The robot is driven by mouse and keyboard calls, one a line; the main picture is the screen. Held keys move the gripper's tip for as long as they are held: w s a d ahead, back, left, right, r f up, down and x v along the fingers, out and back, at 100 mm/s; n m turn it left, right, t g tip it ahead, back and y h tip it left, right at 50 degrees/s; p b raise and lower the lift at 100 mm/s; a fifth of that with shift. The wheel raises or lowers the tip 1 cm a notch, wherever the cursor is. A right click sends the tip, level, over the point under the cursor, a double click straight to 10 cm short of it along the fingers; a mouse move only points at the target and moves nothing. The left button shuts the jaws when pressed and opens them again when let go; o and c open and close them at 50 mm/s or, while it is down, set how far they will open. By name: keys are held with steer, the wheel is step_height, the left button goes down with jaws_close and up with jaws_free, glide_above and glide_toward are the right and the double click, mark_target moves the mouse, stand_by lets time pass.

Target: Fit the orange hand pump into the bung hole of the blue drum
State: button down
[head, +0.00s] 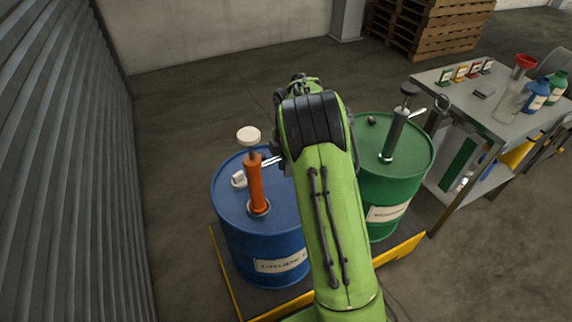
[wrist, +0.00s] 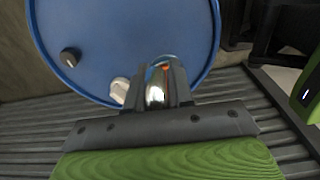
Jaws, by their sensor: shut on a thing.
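The orange hand pump (head: 255,183) stands nearly upright over the lid of the blue drum (head: 232,208), with a pale round knob on top. Its lower collar appears at the lid in the head view; I cannot tell whether it is in the hole or just above it. My gripper (wrist: 157,85) shows in the wrist view, shut on the pump, with a silver part and a speck of orange between the fingers. The blue drum's lid (wrist: 125,30) lies beyond them. In the head view my arm hides most of the gripper and part of the drum.
A white fitting (head: 239,179) and a black cap (wrist: 70,57) sit on the blue lid. A green drum (head: 414,158) with a dark pump (head: 396,132) stands close on the right. A bench (head: 487,108) with bottles is farther right. A ribbed wall (head: 60,160) rises at left.

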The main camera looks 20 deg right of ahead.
steer(key=c, duration=0.9)
jaws_free()
steer(key=r+p, duration=0.2)
steer(key=r, duration=0.3)
steer(key=r+p, duration=0.2)
steer(key=r, duration=0.3)
steer(key=d+r+p, duration=0.1)
steer(key=r+p, duration=0.1)
steer(key=r, duration=0.3)
steer(key=shift+r, duration=0.35)
